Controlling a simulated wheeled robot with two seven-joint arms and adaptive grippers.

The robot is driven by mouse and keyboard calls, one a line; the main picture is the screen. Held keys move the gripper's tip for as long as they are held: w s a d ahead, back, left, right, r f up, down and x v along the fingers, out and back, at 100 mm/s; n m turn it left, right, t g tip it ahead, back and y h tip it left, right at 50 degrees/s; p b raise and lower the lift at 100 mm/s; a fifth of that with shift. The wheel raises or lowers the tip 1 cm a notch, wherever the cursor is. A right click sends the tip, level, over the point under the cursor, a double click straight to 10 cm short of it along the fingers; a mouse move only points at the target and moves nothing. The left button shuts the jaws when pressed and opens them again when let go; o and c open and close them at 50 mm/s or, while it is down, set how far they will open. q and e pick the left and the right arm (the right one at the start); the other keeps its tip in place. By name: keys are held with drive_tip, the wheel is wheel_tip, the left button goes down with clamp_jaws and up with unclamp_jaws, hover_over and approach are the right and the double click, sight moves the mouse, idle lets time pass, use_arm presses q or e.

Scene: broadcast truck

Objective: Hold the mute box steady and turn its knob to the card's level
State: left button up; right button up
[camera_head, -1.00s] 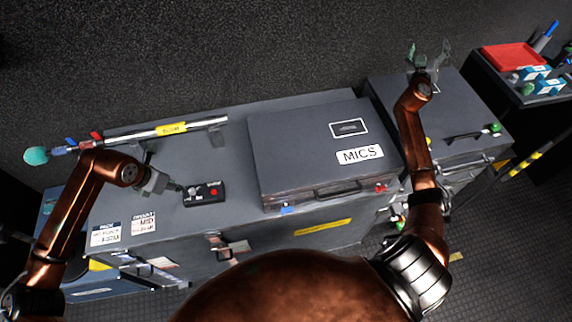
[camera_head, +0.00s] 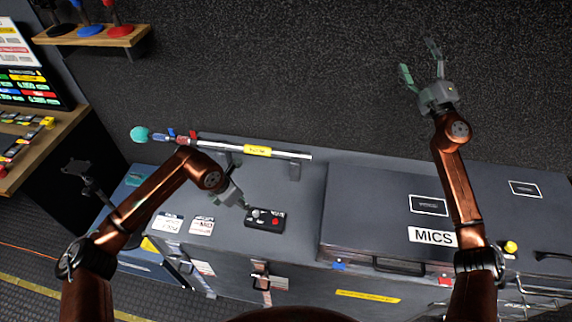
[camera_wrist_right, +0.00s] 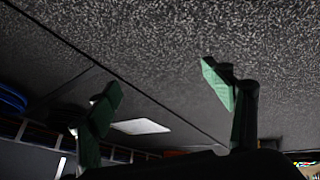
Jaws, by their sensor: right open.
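The mute box (camera_head: 265,222) is a small black box with a pale knob and a red button, lying flat on the grey case top. My left gripper (camera_head: 243,205) is at its upper left, its fingertips at or very near the knob end; contact and jaw opening are too small to tell. Two printed cards lie left of the box, a left card (camera_head: 167,222) and a right card (camera_head: 201,226); their level text is not legible. My right gripper (camera_head: 418,62) is open and empty, far from the box, raised before the dark wall. Its spread green fingers also show in the right wrist view (camera_wrist_right: 160,82).
A closed MICS case (camera_head: 375,238) stands right of the box. A boom pole (camera_head: 230,148) with a yellow label lies along the back edge. A shelf (camera_head: 95,38) with coloured stands and a screen (camera_head: 28,75) are at the upper left.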

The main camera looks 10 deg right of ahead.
drive_tip(key=a+f+n+g+y, duration=0.35)
drive_tip(key=a+n, duration=0.25)
drive_tip(key=a, duration=0.6)
drive_tip(key=a+f+n+g+y, duration=0.3)
drive_tip(key=a+n+y, duration=0.25)
drive_tip(key=a, duration=0.55)
drive_tip(key=s+a+f+n+g+y, duration=0.1)
drive_tip(key=s+a+f+n+g, duration=0.15)
drive_tip(key=a+f+n, duration=0.45)
drive_tip(key=s+a+f+n+g, duration=0.1)
drive_tip(key=a+f+n+g, duration=0.2)
drive_tip(key=a, duration=0.6)
drive_tip(key=n+g+h, duration=0.8)
drive_tip(key=n+g, duration=0.1)
drive_tip(key=n, duration=0.3)
approach(273, 219)
drive_tip(key=shift+w+a+f, duration=0.15)
drive_tip(key=shift+a+f, duration=0.55)
drive_tip(key=shift+f, duration=0.05)
drive_tip(key=shift+d+f, duration=0.1)
drive_tip(key=shift+f, duration=0.65)
drive_tip(key=x, duration=0.6)
drive_tip(key=shift+f, duration=0.35)
drive_tip(key=shift+c, duration=0.7)
